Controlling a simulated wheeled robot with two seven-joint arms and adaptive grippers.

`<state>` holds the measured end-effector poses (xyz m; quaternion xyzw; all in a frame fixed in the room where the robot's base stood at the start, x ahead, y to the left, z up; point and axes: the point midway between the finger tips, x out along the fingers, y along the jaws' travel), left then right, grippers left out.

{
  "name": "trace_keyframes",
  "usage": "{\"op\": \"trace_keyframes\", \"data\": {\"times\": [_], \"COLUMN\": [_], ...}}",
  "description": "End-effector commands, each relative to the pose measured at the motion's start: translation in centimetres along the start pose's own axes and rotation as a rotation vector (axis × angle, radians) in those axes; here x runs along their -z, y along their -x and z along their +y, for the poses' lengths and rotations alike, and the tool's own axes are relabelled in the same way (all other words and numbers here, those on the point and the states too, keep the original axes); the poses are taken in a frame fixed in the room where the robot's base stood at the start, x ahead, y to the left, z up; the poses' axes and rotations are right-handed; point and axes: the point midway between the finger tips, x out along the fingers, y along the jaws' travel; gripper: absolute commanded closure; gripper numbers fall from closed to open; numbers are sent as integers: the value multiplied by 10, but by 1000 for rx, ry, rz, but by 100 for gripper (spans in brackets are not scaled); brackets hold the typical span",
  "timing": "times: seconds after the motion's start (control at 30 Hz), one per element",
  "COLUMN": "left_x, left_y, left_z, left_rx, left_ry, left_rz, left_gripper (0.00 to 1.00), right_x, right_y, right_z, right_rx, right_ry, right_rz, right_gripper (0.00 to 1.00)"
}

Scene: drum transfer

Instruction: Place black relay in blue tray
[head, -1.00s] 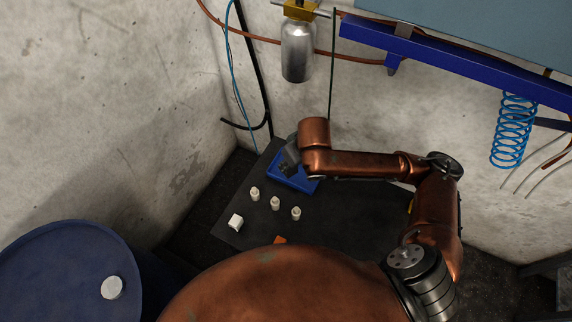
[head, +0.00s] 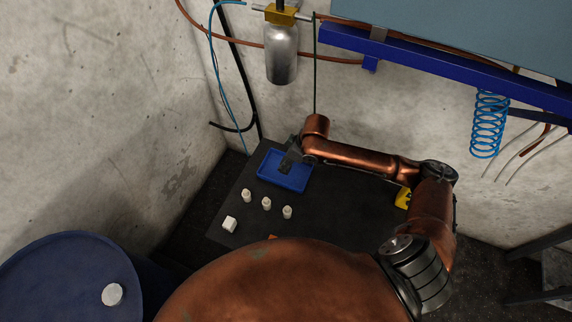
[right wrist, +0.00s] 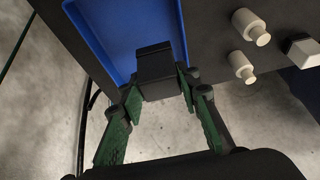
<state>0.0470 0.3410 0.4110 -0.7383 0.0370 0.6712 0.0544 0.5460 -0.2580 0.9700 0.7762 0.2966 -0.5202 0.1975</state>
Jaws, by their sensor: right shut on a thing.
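The blue tray (head: 300,185) lies on the dark mat or tabletop near the wall, and its blue floor and rim show in the right wrist view (right wrist: 105,28). My right gripper (head: 290,157) reaches over the tray from its far side. In the right wrist view my right gripper (right wrist: 163,88) is shut on the black relay (right wrist: 155,72), a dark block between its two green-sided fingers. In the head view the relay (head: 285,168) is a dark shape within the tray's outline. I cannot tell whether it touches the tray floor. My left gripper is not in view.
Three small white bottle-like pieces (head: 266,203) and a white block (head: 229,224) stand in front of the tray. A yellow object (head: 403,198) lies to the right. A blue drum (head: 70,280) stands at left. A silver cylinder (head: 281,55) hangs above.

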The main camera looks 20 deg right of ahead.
Motion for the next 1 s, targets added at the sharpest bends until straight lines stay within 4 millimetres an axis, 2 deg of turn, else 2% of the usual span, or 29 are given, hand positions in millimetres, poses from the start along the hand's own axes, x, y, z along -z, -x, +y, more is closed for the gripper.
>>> {"op": "trace_keyframes", "data": {"times": [0.1, 0.2, 0.37, 0.6, 0.97, 1.0], "left_x": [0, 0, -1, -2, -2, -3], "left_y": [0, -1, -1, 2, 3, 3], "left_z": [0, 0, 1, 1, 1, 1], "left_rx": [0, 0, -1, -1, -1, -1], "left_ry": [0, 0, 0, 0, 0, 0], "left_rz": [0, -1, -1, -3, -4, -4], "left_gripper": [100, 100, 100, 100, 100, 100], "right_x": [1, 0, 0, -12, -14, -14], "right_y": [-16, -23, -31, -58, -62, -62], "right_z": [13, 18, 23, 24, 24, 24], "right_rx": [-2, -3, -2, -3, -3, -3], "right_ry": [-1, 0, 0, -1, 1, 1], "right_rz": [2, 2, 2, 1, 2, 2], "right_gripper": [95, 95, 95, 95, 95, 67]}}
